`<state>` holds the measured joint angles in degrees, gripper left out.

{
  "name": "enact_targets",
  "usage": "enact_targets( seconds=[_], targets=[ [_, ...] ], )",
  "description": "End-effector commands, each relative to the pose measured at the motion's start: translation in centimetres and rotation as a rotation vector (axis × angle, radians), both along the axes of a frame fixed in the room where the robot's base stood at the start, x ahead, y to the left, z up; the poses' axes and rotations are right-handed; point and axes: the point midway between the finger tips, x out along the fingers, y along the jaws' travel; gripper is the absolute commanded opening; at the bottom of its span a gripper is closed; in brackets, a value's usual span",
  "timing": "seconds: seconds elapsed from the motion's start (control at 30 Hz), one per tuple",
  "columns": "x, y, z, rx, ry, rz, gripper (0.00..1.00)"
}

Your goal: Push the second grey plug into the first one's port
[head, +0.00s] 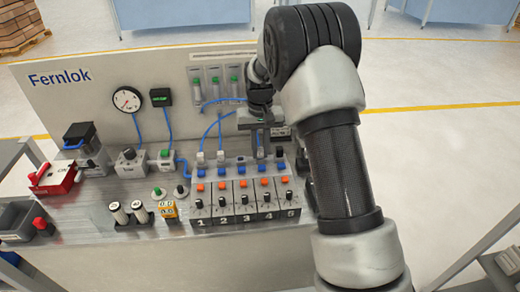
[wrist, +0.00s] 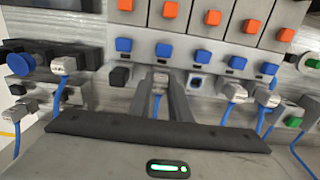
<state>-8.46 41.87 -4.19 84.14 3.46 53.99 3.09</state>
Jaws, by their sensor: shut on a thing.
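My gripper (head: 260,150) is over the back edge of the valve block at its right part in the head view. In the wrist view my gripper (wrist: 161,98) is shut on a grey plug (wrist: 160,78) with a blue tube below it. The held plug is at the block's port face; I cannot tell whether it is seated. An open dark port (wrist: 196,83) shows just right of the fingers. Further right, a grey plug (wrist: 235,91) with a blue tube sits at the block, and another grey plug (wrist: 266,98) is beside it.
The valve block (head: 243,213) has blue, orange and black controls in rows. A grey plug (wrist: 64,65) with a blue tube stands left in the wrist view, near a blue knob (wrist: 19,64). A gauge (head: 127,99) is on the back panel. Bare bench (head: 85,215) shows at left.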

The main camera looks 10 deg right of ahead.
Motion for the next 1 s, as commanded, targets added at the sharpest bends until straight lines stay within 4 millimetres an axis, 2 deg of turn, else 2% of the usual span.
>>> enact_targets(
  seconds=[0.07,0.1,0.2,1.0],
  targets=[
    [-0.13,-0.02,-0.33,-0.001,0.004,0.0,0.0],
    [-0.14,-0.02,-0.35,-0.001,0.005,0.0,0.24],
    [-0.16,-0.1,-0.4,-0.002,0.006,-0.001,0.39],
    [-0.35,-0.81,-0.71,-0.011,0.013,-0.006,0.39]
  ],
)
